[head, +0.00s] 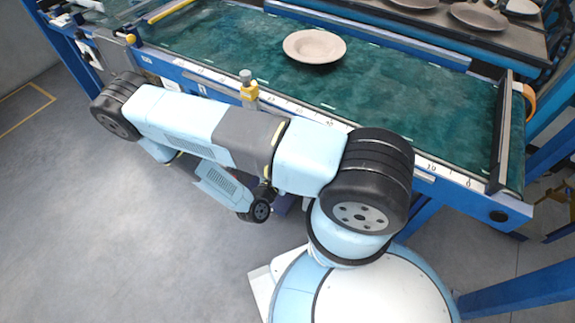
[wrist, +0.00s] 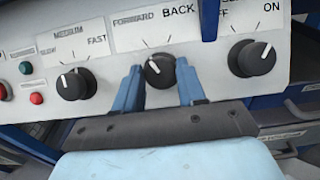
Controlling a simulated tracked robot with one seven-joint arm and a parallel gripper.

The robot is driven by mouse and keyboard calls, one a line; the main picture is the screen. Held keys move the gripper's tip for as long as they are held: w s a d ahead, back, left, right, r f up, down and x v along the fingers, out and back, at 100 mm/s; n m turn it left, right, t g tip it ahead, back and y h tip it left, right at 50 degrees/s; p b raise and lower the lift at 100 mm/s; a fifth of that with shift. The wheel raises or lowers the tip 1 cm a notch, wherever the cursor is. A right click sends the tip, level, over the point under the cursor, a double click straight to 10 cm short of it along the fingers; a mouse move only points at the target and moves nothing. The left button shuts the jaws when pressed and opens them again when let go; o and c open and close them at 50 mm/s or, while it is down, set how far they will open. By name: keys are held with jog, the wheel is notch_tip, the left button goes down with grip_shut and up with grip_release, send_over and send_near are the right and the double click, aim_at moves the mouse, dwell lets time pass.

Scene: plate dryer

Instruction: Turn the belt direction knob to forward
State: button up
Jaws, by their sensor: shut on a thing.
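The belt direction knob (wrist: 161,75) is a round black knob on a pale control panel (wrist: 215,70) in the wrist view. The labels FORWARD and BACK stand above it, left and right. Its white pointer mark leans up and to the left, toward the FORWARD side. My gripper (wrist: 159,71) has one blue finger on each side of the knob and is shut on it. The panel and my gripper cannot be made out in the head view, where my arm covers that area.
A speed knob (wrist: 76,84) is to the left and an ON/OFF knob (wrist: 251,58) to the right. Red (wrist: 36,98) and green (wrist: 26,67) buttons sit at far left. In the head view, a plate (head: 314,46) lies on the green belt (head: 215,38); several more are on a rack behind.

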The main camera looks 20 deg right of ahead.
jog(key=shift+w+r, duration=0.1)
jog(key=shift+w, duration=0.05)
jog(key=o, duration=1)
jog(key=v, duration=1.4)
jog(key=shift+d, duration=0.1)
